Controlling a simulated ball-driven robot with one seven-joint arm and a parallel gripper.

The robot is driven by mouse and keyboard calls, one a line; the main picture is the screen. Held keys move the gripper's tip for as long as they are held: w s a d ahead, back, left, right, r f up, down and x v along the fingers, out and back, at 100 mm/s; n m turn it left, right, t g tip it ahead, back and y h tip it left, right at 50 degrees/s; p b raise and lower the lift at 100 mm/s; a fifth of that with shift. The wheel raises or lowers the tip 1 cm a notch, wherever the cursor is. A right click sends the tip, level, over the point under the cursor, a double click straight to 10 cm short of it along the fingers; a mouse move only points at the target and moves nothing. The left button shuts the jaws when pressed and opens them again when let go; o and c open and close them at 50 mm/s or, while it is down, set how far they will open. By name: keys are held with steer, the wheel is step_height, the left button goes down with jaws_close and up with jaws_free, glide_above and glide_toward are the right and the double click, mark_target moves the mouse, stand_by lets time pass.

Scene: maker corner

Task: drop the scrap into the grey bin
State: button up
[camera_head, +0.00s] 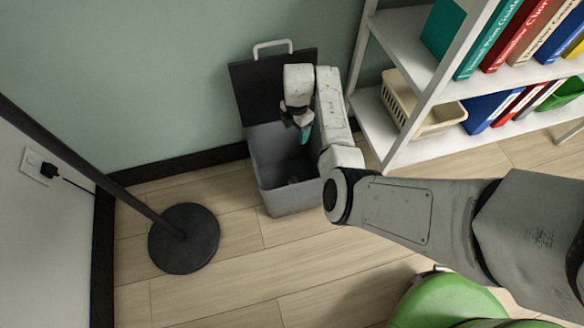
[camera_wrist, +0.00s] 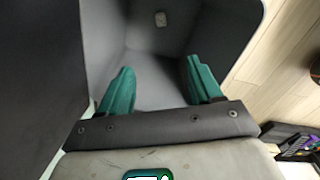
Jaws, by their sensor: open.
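The grey bin (camera_head: 283,199) stands on the floor by the wall, with its dark lid (camera_head: 255,97) raised at the back. My gripper (camera_head: 304,131) points down over the bin's opening. In the wrist view its two green fingers (camera_wrist: 160,88) are spread wide, with nothing between them. The bin's inner walls (camera_wrist: 205,35) surround the fingers there. In the head view the bin's inside is shadowed and the piece is not clear.
A white shelf (camera_head: 420,92) with binders and a cream basket (camera_head: 399,104) stands close right of the bin. A black pole on a round base (camera_head: 184,238) stands to the left. A green rounded thing (camera_head: 447,300) is at the bottom. Wooden floor lies clear before the bin.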

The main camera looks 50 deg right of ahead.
steer(key=shift+r+p, duration=0.8)
steer(key=shift+r, duration=1.6)
